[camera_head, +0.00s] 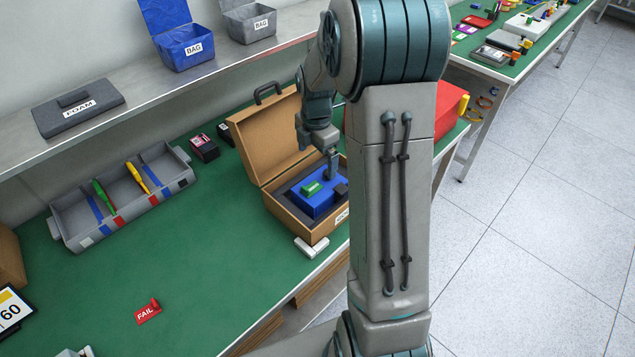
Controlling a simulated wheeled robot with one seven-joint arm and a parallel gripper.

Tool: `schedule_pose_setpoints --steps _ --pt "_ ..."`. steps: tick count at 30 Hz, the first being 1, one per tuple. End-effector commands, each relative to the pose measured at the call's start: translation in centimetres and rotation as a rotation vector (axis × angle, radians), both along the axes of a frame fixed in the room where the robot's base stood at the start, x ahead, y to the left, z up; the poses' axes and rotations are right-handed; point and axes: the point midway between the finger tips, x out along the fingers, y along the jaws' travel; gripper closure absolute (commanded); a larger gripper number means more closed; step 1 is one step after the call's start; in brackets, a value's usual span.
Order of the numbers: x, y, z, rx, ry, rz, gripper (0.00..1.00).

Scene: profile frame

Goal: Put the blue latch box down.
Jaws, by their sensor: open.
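The blue latch box (314,203) sits inside the open tan case (274,204), in its dark grey lining. A green piece (311,188) shows on the box's top. My gripper (331,176) is open and reaches down from above at the far right part of the box. At this size I cannot tell whether its fingers touch the box. The case's lid stands raised at the back left. Part of the case's right side is hidden behind my arm.
A grey tray (128,208) with green and yellow tools lies left. A red FAIL tag (148,311) lies at the front. A shelf (150,83) holds blue and grey bag bins and a foam block. A red box (450,104) stands behind my arm. The front green table is mostly clear.

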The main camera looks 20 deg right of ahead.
Motion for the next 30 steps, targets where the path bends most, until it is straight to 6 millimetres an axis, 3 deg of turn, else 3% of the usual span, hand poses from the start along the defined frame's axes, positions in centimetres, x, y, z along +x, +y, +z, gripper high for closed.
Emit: schedule_pose_setpoints --steps 6,15,24,30 --pt "-4.7 3.0 6.1 0.005 -0.083 -0.421 0.0" --pt "-13.0 6.6 11.3 0.095 -0.182 -1.059 0.0" --pt "-20.5 8.7 12.7 0.245 -0.22 -1.616 0.0" --pt "-22.4 9.1 12.6 0.298 -0.216 -1.781 0.0"
